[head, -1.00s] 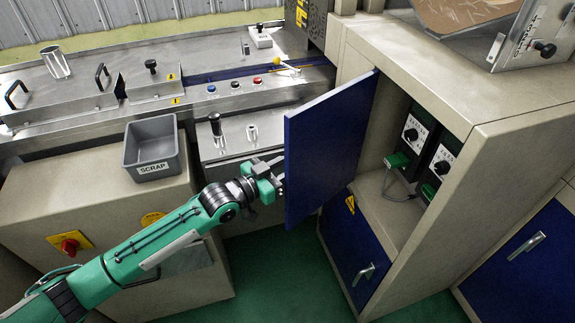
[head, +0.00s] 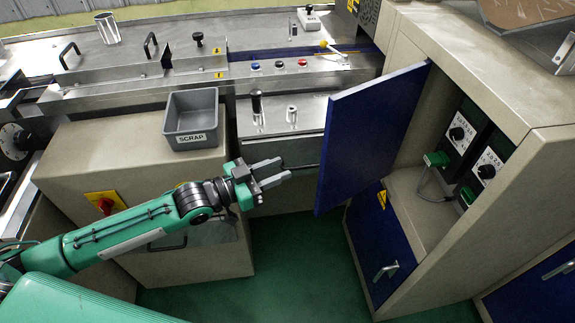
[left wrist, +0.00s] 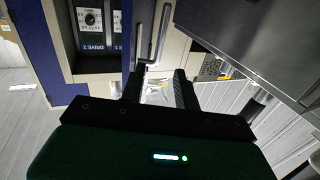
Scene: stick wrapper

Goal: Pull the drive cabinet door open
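The blue drive cabinet door (head: 370,135) stands open in the head view, swung out to the left of its cabinet (head: 465,60). My left gripper (head: 288,167) is to the left of the door, with a gap between its fingertips and the panel. Its two fingers are apart and hold nothing. In the left wrist view the fingers (left wrist: 158,88) are also spread, and a metal bar handle (left wrist: 160,35) shows ahead of them. The door's handle side is turned away in the head view. My right gripper is not in view.
Drive units with dials (head: 460,132) and green connectors sit inside the open compartment. A lower blue door (head: 378,245) is shut below it. A grey scrap bin (head: 192,120) stands on the left cabinet. Green floor (head: 295,255) is free below the gripper.

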